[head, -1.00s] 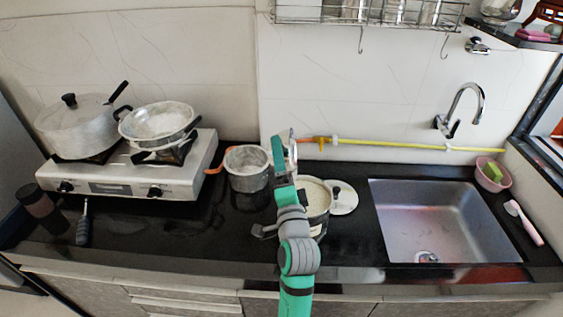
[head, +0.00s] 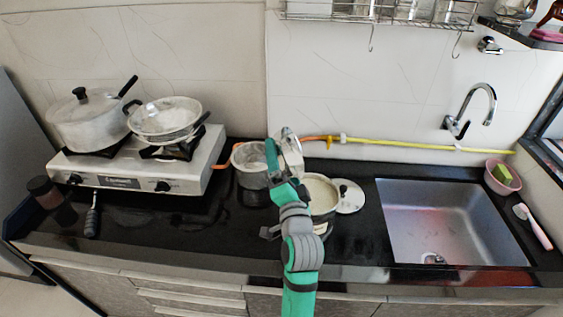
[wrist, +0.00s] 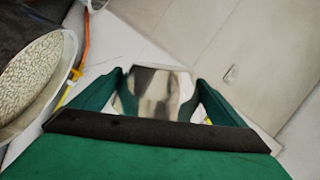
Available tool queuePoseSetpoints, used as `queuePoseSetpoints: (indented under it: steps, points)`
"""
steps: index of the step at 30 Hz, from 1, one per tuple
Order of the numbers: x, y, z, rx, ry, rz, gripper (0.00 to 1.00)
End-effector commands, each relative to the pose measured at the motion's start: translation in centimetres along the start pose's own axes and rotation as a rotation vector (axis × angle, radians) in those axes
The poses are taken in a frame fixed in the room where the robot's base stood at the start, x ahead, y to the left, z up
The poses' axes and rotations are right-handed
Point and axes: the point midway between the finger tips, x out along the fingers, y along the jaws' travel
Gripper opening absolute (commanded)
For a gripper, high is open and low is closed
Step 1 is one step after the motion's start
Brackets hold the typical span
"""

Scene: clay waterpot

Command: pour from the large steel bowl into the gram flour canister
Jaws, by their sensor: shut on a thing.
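My gripper (head: 280,165) is raised over the counter, to the right of a grey pot. It is shut on a shiny steel piece, which looks like the wall of the large steel bowl (head: 291,147). In the wrist view the mirror-like steel (wrist: 155,92) sits between my green fingers. The bowl is seen partly edge-on, and its contents are hidden. An open round vessel with pale contents (head: 320,192), likely the gram flour canister, stands behind my arm, which partly hides it. An open vessel of pale grains (wrist: 30,78) shows at left in the wrist view; I cannot tell which it is.
A grey pot (head: 251,182) stands left of my gripper. A lid (head: 349,196) lies right of the open vessel. A stove (head: 130,178) with two pans is at left, a sink (head: 455,220) at right. A yellow hose (head: 420,146) runs along the wall.

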Motion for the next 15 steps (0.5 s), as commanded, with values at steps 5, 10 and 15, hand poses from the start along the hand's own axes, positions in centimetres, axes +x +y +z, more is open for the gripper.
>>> queuePoseSetpoints:
  steps: [5, 10, 15]
  points:
    - [0.1, 0.1, 0.5, -0.11, -0.028, 0.021, 0.71]
    - [0.3, 0.4, 1.0, -0.218, -0.053, 0.042, 0.71]
    - [0.2, 0.2, 1.1, -0.22, -0.055, 0.042, 0.71]
